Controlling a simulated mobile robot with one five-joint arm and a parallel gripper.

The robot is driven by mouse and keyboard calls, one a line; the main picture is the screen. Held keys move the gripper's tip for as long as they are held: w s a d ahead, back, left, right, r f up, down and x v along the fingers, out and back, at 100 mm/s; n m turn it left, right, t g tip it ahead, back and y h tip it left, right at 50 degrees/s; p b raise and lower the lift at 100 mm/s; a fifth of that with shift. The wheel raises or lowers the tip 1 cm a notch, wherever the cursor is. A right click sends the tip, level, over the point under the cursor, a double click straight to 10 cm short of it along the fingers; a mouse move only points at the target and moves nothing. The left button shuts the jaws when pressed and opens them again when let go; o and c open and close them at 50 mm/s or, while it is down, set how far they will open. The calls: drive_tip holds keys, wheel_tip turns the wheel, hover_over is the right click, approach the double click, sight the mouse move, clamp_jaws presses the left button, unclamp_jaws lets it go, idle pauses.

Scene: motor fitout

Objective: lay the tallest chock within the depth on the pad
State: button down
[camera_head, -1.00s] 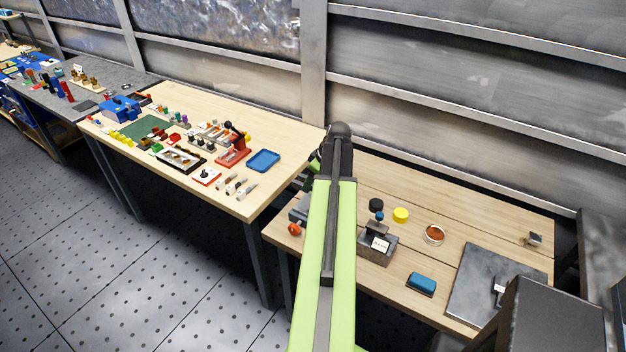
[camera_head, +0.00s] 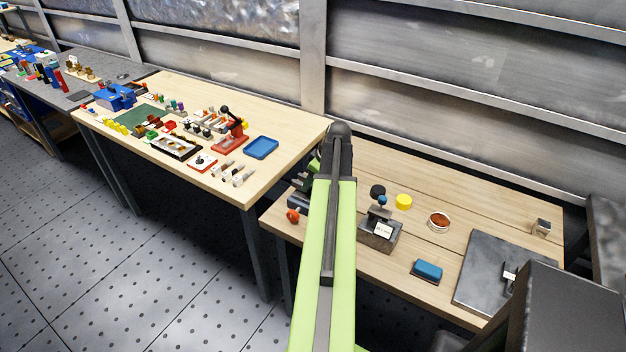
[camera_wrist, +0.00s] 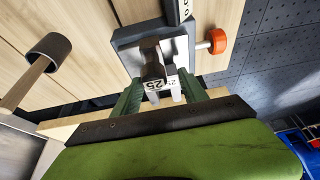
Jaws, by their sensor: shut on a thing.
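In the wrist view my gripper (camera_wrist: 160,94) has its green fingers shut on a small grey chock (camera_wrist: 158,84) with a white label that seems to read 25. The chock is directly in front of, or over, a grey fixture (camera_wrist: 126,38) with an orange knob (camera_wrist: 217,41); I cannot tell whether they touch. In the head view the fixture (camera_head: 298,202) and its knob (camera_head: 293,216) show at the right bench's left end, while my arm hides the held chock. I cannot tell for sure which surface is the pad; a dark flat plate (camera_head: 490,270) lies at the bench's right.
A dark stand with a white label (camera_head: 382,231), a yellow disc (camera_head: 404,202), a round dish (camera_head: 438,222) and a blue block (camera_head: 427,271) stand on the right bench. The left table (camera_head: 285,170) holds a blue tray (camera_head: 262,148) and many small parts. Bare wood lies between the bench items.

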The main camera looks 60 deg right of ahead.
drive_tip(key=shift+f+b, duration=0.55)
drive_tip(key=shift+b, duration=0.05)
idle(0.3)
drive_tip(key=c, duration=0.5)
unclamp_jaws()
drive_tip(key=p+v, duration=1.6)
drive_tip(key=v, duration=0.1)
drive_tip(key=shift+s+r, duration=0.2)
